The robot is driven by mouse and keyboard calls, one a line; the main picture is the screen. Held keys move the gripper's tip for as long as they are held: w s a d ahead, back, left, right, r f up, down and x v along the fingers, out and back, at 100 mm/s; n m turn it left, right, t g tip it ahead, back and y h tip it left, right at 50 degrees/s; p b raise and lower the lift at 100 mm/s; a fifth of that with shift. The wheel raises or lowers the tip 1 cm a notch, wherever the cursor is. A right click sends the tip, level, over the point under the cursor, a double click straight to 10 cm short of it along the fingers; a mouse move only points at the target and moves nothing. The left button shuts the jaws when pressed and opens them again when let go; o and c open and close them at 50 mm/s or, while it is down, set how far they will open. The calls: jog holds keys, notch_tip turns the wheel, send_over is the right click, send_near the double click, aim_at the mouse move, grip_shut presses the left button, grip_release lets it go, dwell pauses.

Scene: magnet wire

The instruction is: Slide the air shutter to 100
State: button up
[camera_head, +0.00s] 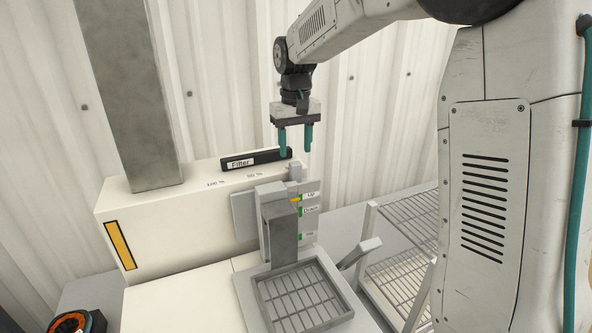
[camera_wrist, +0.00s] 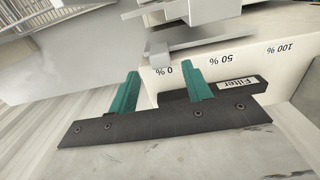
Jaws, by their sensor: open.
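The white box (camera_head: 175,215) has percent labels along its top edge, 100 % at the left and 50 % further right. In the wrist view the labels 0 %, 50 % and 100 % show upside down. A small grey block (camera_head: 295,173) at the box's right end, which looks like the air shutter's handle, also shows beside the 0 % label in the wrist view (camera_wrist: 160,50). My gripper (camera_head: 296,152) is open and empty, its teal fingers pointing down close above that end. In the wrist view my gripper (camera_wrist: 163,82) has its fingertips either side of the 0 % label, apart from the block.
A black bar labelled Filter (camera_head: 262,157) lies along the back of the box top, close to my fingers. A thick grey column (camera_head: 125,90) rises from the box's left part. In front are a grey lift with Up and Drain marks (camera_head: 311,205) and a grated basin (camera_head: 303,298).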

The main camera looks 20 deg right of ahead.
aim_at(294, 163)
notch_tip(294, 163, down, 8)
jog(key=shift+r, duration=0.25)
grip_shut()
jog(key=shift+a, duration=0.15)
